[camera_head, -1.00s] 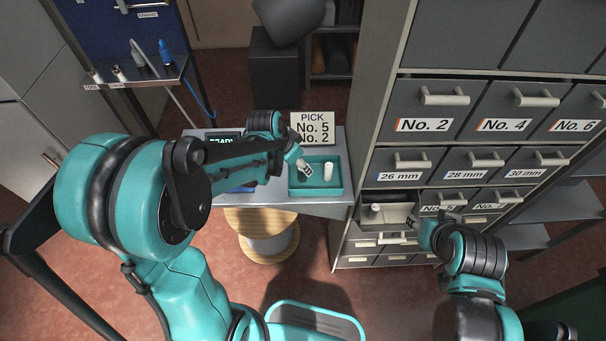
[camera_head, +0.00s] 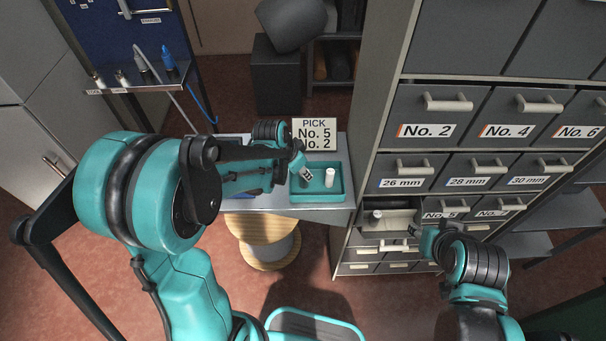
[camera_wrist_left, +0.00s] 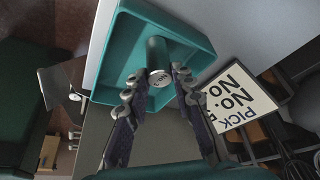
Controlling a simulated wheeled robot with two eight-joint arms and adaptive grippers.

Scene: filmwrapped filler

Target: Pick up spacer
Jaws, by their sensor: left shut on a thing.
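A pale cylindrical spacer (camera_head: 329,178) stands upright in the teal tray (camera_head: 345,199) on the bench. My left gripper (camera_head: 306,174) is low over the tray, just left of that spacer in the head view. In the left wrist view, a cylinder with a labelled end (camera_wrist_left: 160,78) is between the fingertips of my left gripper (camera_wrist_left: 157,82), which is shut on it. I cannot tell whether these are the same piece. The label's number is unreadable. My right gripper (camera_head: 413,232) is at the front of an open drawer (camera_head: 402,216); its fingers are too small to read.
A pick sign (camera_head: 315,134) reading No. 5 and No. 2 stands behind the tray. It also shows in the left wrist view (camera_wrist_left: 238,98). A cylinder (camera_head: 375,215) is in the open drawer. The drawer cabinet (camera_head: 365,110) rises right of the bench.

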